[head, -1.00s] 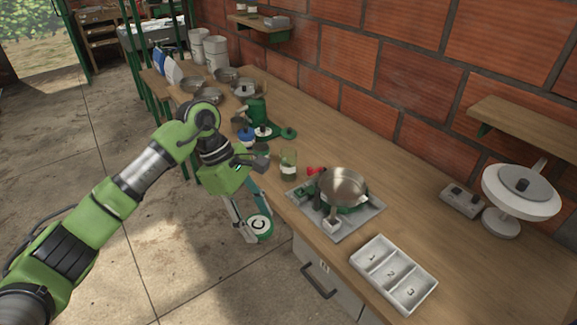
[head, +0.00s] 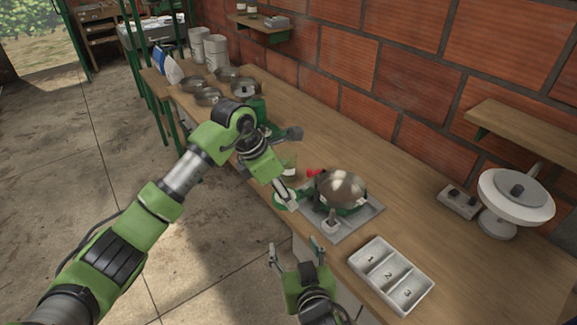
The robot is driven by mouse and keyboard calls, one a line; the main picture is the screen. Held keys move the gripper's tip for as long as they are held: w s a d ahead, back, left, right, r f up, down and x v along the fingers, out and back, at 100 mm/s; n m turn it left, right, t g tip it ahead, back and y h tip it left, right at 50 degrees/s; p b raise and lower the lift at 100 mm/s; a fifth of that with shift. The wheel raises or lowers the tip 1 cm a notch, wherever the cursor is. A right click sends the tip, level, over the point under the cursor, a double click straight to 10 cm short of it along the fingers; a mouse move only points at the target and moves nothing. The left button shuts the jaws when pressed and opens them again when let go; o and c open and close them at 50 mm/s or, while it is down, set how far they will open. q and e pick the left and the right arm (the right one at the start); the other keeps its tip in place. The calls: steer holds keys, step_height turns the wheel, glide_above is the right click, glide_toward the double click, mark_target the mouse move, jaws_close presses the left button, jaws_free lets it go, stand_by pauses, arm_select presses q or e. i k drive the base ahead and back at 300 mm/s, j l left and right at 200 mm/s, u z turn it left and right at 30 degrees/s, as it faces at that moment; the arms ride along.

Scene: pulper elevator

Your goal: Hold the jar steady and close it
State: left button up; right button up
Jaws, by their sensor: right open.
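The glass jar (head: 291,169), with greenish contents and a pale label, stands on the wooden bench near its front edge. It is partly hidden by my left gripper. My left gripper (head: 288,202) is in front of the jar, with its fingers at a round green and white lid (head: 280,196). The lid is held in the air, apart from the jar's top, as far as I can see. My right gripper (head: 297,252) is open and empty, low in front of the bench and nearer to me than the jar.
A metal pan on a green stand (head: 342,189) sits on a grey tray right of the jar. A numbered three-part tray (head: 391,276) lies at the front edge. A white scale (head: 515,197) stands at right. Steel bowls (head: 208,97) are at the back.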

mark_target(287, 156)
steer(key=i, duration=0.9)
